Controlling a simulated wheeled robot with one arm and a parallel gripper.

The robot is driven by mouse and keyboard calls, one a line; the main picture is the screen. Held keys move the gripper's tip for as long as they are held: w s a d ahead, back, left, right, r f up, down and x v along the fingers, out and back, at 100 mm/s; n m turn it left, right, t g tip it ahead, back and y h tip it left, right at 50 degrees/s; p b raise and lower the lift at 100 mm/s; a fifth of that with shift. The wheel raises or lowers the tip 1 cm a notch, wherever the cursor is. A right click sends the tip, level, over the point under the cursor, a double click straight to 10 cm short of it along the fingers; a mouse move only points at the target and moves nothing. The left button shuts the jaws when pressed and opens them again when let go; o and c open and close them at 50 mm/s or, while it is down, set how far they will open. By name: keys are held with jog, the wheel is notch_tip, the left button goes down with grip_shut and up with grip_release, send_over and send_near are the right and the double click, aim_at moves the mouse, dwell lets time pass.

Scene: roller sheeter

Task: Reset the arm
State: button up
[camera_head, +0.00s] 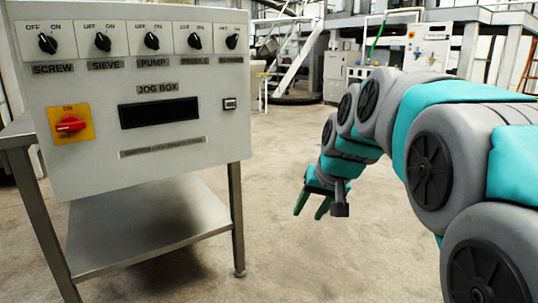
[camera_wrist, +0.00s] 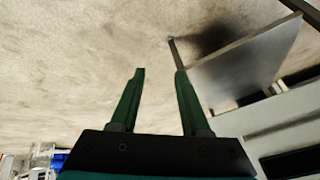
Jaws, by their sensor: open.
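My gripper (camera_head: 313,204) hangs at the end of my teal and grey arm, right of the control box in the head view. Its two green fingers point down and are apart, with nothing between them. In the wrist view the gripper (camera_wrist: 158,72) is also open and empty over bare floor. The control box (camera_head: 190,155) has a row of black knobs along its top, a red switch (camera_head: 70,125) on a yellow plate, and a dark display (camera_head: 160,112). My gripper is clear of the box.
The box stands on a metal table with a lower shelf (camera_head: 150,220); the shelf also shows in the wrist view (camera_wrist: 245,68). The concrete floor (camera_head: 300,260) around my gripper is clear. Stairs (camera_head: 297,55) and machinery (camera_head: 425,48) stand at the back.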

jog(key=s+d+f+g+h, duration=0.1)
jog(key=s+d+f+g, duration=0.1)
jog(key=s+f, duration=0.65)
jog(key=s+d+f+n+g+h, duration=0.1)
jog(key=s+d+f+g, duration=0.2)
jog(key=s, duration=1.1)
jog(key=s+d+f+g, duration=0.1)
jog(key=s+f+g, duration=0.1)
jog(key=s+f, duration=0.7)
notch_tip(320, 180, up, 16)
jog(key=s+p, duration=0.2)
jog(key=p, duration=1.2)
jog(key=shift+s, duration=0.15)
